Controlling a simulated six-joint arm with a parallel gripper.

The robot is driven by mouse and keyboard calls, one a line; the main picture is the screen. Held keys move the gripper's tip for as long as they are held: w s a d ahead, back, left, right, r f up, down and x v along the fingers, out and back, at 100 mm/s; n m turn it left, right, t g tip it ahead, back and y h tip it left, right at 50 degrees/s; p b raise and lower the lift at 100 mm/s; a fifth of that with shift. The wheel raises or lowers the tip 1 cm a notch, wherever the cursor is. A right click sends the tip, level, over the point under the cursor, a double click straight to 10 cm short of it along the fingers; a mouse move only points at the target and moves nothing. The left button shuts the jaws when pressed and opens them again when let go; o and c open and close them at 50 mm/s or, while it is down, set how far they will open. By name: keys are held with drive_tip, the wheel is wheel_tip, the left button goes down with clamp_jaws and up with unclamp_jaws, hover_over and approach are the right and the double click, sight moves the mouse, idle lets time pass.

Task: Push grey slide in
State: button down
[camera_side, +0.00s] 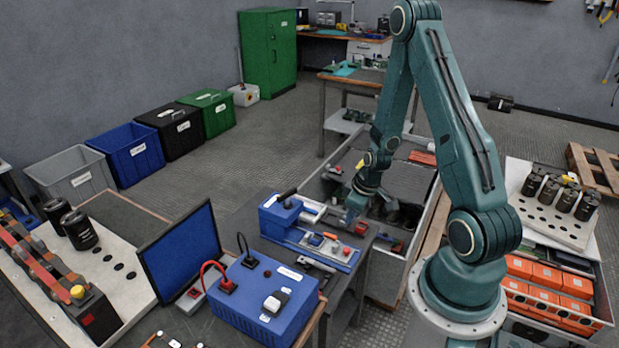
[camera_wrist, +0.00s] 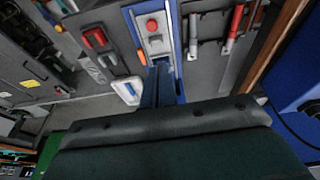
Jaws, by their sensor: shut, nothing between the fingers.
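A blue fixture (camera_side: 292,234) lies on the dark bench in the side view, with a blue block at its left end. A grey slide-like strip (camera_side: 331,246) runs along it, with a red button near the right end. In the wrist view the grey strip (camera_wrist: 155,43) sits between blue rails (camera_wrist: 177,40), with the red button at its upper part. My gripper (camera_side: 350,222) points down close to the fixture's far side. In the wrist view my gripper (camera_wrist: 160,72) is shut and empty, its tips at the strip's lower end. Contact cannot be told, and the tips hide that end.
An orange piece (camera_wrist: 142,56) sits left of the strip. Red-handled tools (camera_wrist: 236,22) lie to the right and a red part (camera_wrist: 95,38) to the left. A blue power box (camera_side: 262,295) and a monitor (camera_side: 183,252) stand nearer the side camera. An open crate (camera_side: 437,215) is behind.

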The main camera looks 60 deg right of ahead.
wheel_tip(320, 180, down, 6)
drive_tip(key=s+d, duration=0.1)
drive_tip(key=s, duration=0.1)
drive_tip(key=shift+s+r, duration=0.15)
drive_tip(key=shift+s, duration=0.25)
drive_tip(key=shift+f, duration=0.2)
drive_tip(key=shift+f, duration=3.75)
drive_tip(key=shift+w, duration=0.2)
